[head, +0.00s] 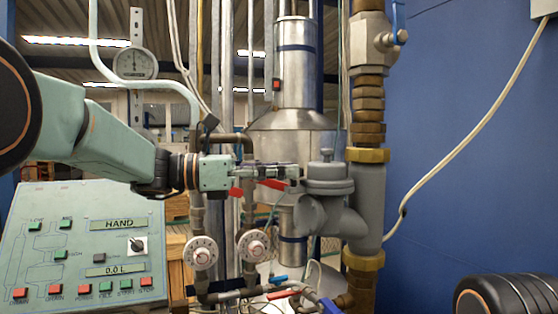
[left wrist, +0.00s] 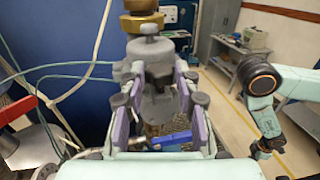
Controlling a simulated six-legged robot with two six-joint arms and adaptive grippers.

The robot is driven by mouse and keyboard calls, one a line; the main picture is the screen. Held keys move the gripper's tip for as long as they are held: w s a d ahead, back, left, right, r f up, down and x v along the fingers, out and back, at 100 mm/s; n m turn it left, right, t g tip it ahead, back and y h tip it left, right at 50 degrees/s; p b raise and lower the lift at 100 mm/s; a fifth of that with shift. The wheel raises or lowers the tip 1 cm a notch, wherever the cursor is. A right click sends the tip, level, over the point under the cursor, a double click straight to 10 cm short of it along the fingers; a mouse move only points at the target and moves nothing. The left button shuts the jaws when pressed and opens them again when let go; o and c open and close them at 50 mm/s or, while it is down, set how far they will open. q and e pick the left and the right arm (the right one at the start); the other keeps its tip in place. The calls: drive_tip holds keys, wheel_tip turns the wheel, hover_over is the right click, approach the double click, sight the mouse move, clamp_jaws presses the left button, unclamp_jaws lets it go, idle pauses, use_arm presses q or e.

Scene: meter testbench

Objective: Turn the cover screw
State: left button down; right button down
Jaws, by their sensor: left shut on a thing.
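The grey meter (head: 367,200) stands on the vertical pipe, with its round grey cover (head: 328,184) on the left side and a small knob on top. My left gripper (head: 293,173) reaches in from the left, level with the cover's edge. Its fingers are shut on the cover screw, which is mostly hidden between the fingertips. In the left wrist view, the purple-padded fingers of this gripper (left wrist: 159,78) stand either side of a grey part below the cover (left wrist: 150,48). The end of my right arm (left wrist: 264,148) is at the right there, its jaws unclear.
A green control panel (head: 85,250) stands at lower left. Two round white dials (head: 201,252) and red-handled valves sit below my left gripper. A brass fitting (head: 367,155) and vertical pipe adjoin the meter. The blue wall (head: 460,150) at right is mostly bare, with a white cable.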

idle(0.5)
use_arm(q)
drive_tip(key=c, duration=1)
unclamp_jaws()
drive_tip(key=shift+d, duration=0.15)
drive_tip(key=shift+o, duration=0.2)
drive_tip(key=s+a, duration=0.2)
drive_tip(key=a, duration=1)
drive_tip(key=shift+s, duration=0.1)
